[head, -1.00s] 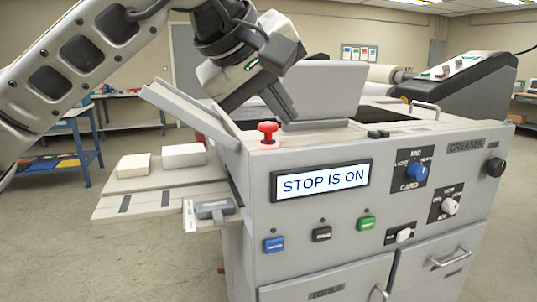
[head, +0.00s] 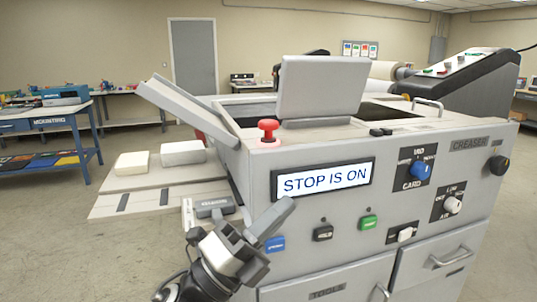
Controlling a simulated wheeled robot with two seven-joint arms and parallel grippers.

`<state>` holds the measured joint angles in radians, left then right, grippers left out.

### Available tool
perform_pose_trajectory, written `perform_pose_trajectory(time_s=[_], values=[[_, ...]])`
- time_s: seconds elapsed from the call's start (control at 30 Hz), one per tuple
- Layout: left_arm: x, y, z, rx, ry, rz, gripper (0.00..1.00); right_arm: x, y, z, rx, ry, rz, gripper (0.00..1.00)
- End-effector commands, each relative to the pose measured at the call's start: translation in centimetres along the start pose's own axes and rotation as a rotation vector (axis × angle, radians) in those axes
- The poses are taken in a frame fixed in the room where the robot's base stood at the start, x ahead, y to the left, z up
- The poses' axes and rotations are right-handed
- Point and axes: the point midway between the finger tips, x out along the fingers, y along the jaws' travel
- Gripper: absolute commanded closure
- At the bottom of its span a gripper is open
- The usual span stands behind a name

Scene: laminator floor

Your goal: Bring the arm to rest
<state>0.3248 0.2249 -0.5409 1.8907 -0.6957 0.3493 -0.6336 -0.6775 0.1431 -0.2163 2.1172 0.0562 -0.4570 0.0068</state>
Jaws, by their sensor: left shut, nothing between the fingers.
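My left gripper (head: 284,212) is in the head view at lower centre, in front of the grey creaser machine (head: 300,240). It is shut and empty, with its fingers pointing up and to the right. The red stop button (head: 268,130) stands on the machine's top left corner, well above the gripper. My right gripper is not in view.
A blue button (head: 274,244), a black button (head: 323,233) and a green button (head: 368,222) sit right of the gripper. A side tray (head: 140,203) holds two pale stacks (head: 183,153). Knobs (head: 420,169) are at right. Floor at left is clear.

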Motion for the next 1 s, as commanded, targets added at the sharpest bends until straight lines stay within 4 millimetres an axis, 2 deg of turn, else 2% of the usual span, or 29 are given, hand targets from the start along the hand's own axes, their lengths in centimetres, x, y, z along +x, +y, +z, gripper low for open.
perform_pose_trajectory(time_s=[0.03,0.1,0.17,0.23,0.3,0.4,0.5,0.6,0.7,0.8,1.0], values=[[-3.0,2.6,0.7,-0.192,-0.138,0.073,1.0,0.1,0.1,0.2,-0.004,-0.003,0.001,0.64],[-7.3,5.8,1.5,-0.44,-0.329,0.16,1.0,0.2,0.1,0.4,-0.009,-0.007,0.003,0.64],[-11.2,8.3,1.5,-0.629,-0.482,0.225,1.0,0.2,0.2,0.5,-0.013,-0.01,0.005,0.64],[-15.8,10.9,0.7,-0.83,-0.655,0.293,1.0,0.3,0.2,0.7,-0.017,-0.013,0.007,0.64],[-20.5,13.0,-0.7,-1.012,-0.826,0.353,1.0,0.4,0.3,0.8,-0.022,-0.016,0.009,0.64],[-27.0,15.1,-3.5,-1.237,-1.06,0.423,1.0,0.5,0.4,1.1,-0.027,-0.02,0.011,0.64],[-32.2,15.9,-6.6,-1.409,-1.261,0.474,1.0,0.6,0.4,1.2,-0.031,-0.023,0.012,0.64],[-35.8,16.1,-9.2,-1.523,-1.411,0.506,1.0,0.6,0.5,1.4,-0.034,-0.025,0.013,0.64],[-37.9,16.0,-10.7,-1.586,-1.5,0.521,1.0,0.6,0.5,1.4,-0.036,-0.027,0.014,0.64],[-38.7,15.9,-11.4,-1.613,-1.537,0.527,1.0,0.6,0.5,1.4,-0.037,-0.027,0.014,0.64],[-38.7,15.9,-11.4,-1.614,-1.539,0.528,1.0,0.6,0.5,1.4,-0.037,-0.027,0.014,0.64]])
